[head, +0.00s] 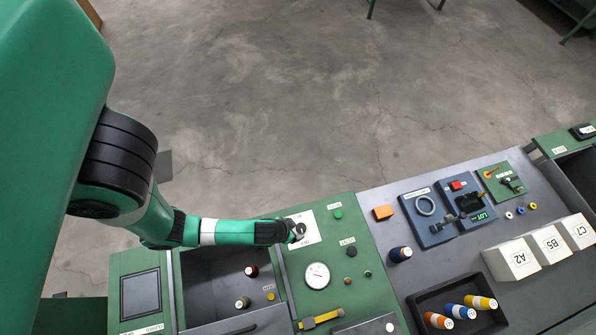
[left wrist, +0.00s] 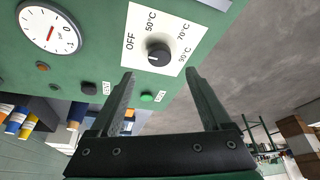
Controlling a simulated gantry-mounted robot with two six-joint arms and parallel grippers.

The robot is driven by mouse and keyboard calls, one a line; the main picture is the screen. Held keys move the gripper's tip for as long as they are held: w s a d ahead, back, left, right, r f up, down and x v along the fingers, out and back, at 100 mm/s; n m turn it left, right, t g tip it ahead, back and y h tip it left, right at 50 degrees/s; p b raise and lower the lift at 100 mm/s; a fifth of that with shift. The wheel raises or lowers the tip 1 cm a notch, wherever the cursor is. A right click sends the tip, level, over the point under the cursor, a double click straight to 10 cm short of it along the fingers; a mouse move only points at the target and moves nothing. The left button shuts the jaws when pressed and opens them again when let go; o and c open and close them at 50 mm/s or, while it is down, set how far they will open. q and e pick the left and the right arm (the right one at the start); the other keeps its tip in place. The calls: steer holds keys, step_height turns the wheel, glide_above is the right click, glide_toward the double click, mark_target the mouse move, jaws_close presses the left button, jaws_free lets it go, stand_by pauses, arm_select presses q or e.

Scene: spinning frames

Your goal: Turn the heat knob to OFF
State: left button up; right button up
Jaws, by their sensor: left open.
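The heat knob (left wrist: 158,55) is a small black round knob on a white plate (left wrist: 180,32) marked OFF, 50°C, 70°C and 90°C. A small light mark shows on the knob; which label it points at is hard to tell. In the head view the knob (head: 300,229) is partly hidden by my gripper, on the white plate (head: 308,219) of the green panel. My left gripper (left wrist: 160,74) is open, its two fingers pointing at the knob from either side with nothing between them. It also shows in the head view (head: 291,233). My right gripper is not in view.
Close to the plate are a green button (head: 338,213), a round gauge (head: 317,275) and a dark button (head: 351,252). A yellow-handled lever (head: 322,318) lies at the front. An open bin (head: 200,275) with spools is left of the panel.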

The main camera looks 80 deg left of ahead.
arm_select(q)
steer(key=p+v, duration=0.2)
steer(key=v, duration=0.2)
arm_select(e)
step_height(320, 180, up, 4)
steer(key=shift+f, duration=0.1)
